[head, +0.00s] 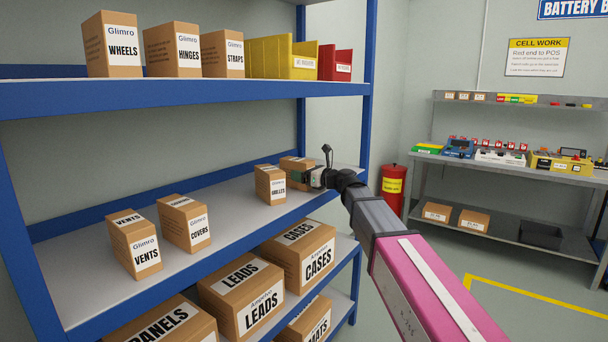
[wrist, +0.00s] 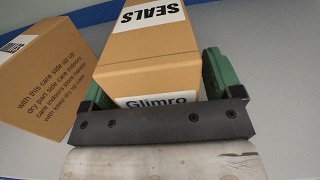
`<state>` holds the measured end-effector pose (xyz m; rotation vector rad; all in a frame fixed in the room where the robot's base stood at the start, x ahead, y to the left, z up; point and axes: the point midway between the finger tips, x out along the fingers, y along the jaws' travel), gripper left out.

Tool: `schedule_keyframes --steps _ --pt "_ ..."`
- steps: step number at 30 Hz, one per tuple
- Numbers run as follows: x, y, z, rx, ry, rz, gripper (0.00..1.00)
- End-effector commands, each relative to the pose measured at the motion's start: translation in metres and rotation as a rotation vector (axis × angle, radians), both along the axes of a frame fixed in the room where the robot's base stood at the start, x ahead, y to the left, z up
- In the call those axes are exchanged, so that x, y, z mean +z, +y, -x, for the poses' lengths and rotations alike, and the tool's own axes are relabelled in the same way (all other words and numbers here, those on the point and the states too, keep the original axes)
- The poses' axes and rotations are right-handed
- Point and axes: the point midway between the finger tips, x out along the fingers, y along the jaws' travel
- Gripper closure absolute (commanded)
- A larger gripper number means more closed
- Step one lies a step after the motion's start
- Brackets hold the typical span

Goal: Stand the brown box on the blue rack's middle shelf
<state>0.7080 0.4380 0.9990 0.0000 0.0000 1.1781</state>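The brown box (wrist: 145,55), a carton marked SEALS and Glimro, lies between the green fingers of my gripper (wrist: 158,85) in the wrist view. The fingers appear to press on its two sides. In the head view the box (head: 297,161) is at the right end of the blue rack's middle shelf (head: 235,222), partly hidden behind the GRILLES box (head: 270,184) and my gripper (head: 314,177). It looks upright. I cannot tell whether its base touches the shelf.
The GRILLES box stands close to the left of the held box. VENTS (head: 135,245) and COVERS (head: 184,222) boxes stand farther left, with bare shelf between. The rack's blue right post (head: 368,80) is near my arm. Larger cartons fill the shelf below.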

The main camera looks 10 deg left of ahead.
Motion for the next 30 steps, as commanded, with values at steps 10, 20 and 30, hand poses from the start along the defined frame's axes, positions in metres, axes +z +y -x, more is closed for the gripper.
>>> schedule_keyframes --steps 10,20,30 --pt "0.002 -0.032 0.016 -0.002 0.000 0.000 0.15" --pt "0.002 -0.090 0.039 -0.002 0.000 0.000 0.15" --pt "0.002 -0.111 0.046 0.000 0.000 0.000 0.15"
